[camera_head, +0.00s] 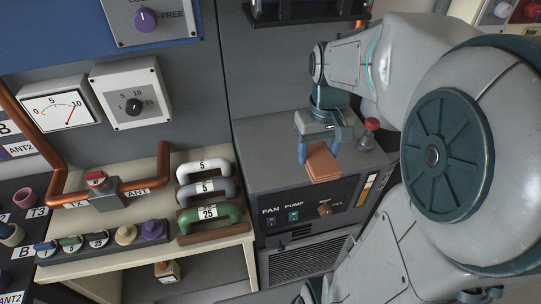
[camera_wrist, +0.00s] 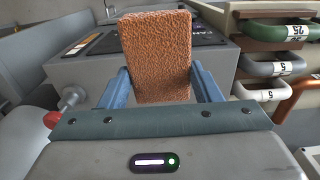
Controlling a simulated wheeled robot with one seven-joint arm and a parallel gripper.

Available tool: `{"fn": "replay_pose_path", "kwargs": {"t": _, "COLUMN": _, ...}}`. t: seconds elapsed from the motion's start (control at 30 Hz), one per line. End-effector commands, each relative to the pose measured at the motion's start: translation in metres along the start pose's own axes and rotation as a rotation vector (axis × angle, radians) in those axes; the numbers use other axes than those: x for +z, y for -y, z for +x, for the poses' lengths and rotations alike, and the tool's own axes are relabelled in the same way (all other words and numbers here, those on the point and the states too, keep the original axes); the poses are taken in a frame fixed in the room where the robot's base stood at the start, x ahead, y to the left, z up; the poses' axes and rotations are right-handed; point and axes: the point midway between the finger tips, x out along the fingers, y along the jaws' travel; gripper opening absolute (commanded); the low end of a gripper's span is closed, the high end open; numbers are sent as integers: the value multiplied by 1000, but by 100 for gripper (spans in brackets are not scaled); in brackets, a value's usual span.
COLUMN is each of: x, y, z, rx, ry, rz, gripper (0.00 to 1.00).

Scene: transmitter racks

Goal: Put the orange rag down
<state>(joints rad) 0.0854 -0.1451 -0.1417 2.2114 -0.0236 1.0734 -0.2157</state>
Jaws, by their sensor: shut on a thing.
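The orange rag (camera_head: 321,162) is a flat, orange-brown rectangular piece held at my gripper (camera_head: 318,142). In the wrist view the rag (camera_wrist: 156,55) stands up between the two blue fingers of my gripper (camera_wrist: 160,88), which are shut on it. In the head view my gripper is over the front part of the grey cabinet top (camera_head: 265,150), with the rag near the front edge above the FAN and PUMP panel. I cannot tell whether the rag touches the cabinet.
A red-capped valve (camera_head: 370,128) stands right of my gripper on the cabinet. Left is a cream bench (camera_head: 150,216) with white, grey and green handles (camera_head: 210,212), several round plugs and a copper pipe (camera_head: 65,199). The cabinet top's left part is clear.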

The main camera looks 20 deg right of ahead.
Motion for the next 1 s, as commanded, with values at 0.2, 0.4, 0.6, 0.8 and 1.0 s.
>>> {"fn": "replay_pose_path", "kwargs": {"t": 0.2, "x": -22, "y": 20, "z": 17, "rx": -1, "ry": 7, "rz": 0, "gripper": 39}}
{"fn": "replay_pose_path", "kwargs": {"t": 0.4, "x": -54, "y": 48, "z": 43, "rx": -1, "ry": 7, "rz": 0, "gripper": 39}}
{"fn": "replay_pose_path", "kwargs": {"t": 0.6, "x": -78, "y": 68, "z": 61, "rx": -1, "ry": 3, "rz": 2, "gripper": 39}}
{"fn": "replay_pose_path", "kwargs": {"t": 0.8, "x": -85, "y": 76, "z": 70, "rx": -1, "ry": 2, "rz": 1, "gripper": 39}}
{"fn": "replay_pose_path", "kwargs": {"t": 1.0, "x": -84, "y": 76, "z": 98, "rx": -1, "ry": 5, "rz": 1, "gripper": 39}}
